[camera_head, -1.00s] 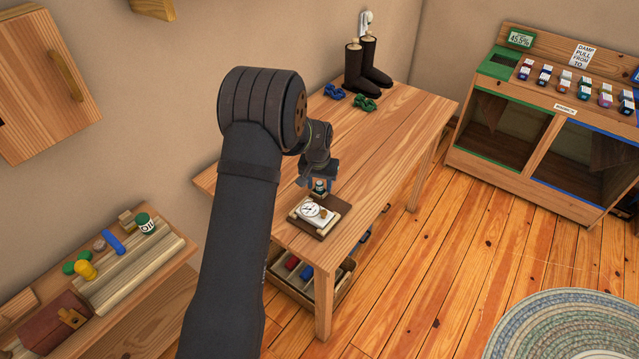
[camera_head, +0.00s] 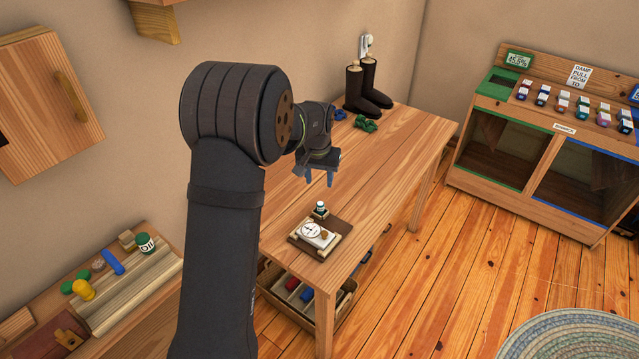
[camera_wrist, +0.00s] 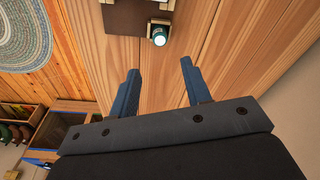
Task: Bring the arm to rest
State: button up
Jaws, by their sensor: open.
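My gripper (camera_head: 320,178) is open and empty, held above the wooden table (camera_head: 400,150). In the wrist view its two blue fingers (camera_wrist: 160,85) stand apart with only bare tabletop between them. A dark board (camera_head: 340,229) lies near the table's front end, with a white-faced dial device (camera_head: 311,231) on it. A small dark bottle with a pale top (camera_head: 320,208) stands at the board's back edge; it also shows in the wrist view (camera_wrist: 159,36). My gripper is clear of the board and the bottle.
Dark boots (camera_head: 366,85) and green objects (camera_head: 366,124) stand at the table's far end. A bin cabinet (camera_head: 545,150) is at the right. A crate (camera_head: 340,303) sits under the table. The middle of the table is clear.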

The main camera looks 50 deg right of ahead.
aim_at(320, 203)
jog(key=f, duration=0.4)
jog(key=d+f, duration=0.1)
jog(key=f, duration=0.7)
jog(key=shift+w+d, duration=0.15)
jog(key=shift+w, duration=0.1)
jog(key=shift+d+r, duration=0.1)
jog(key=shift+r, duration=1.6)
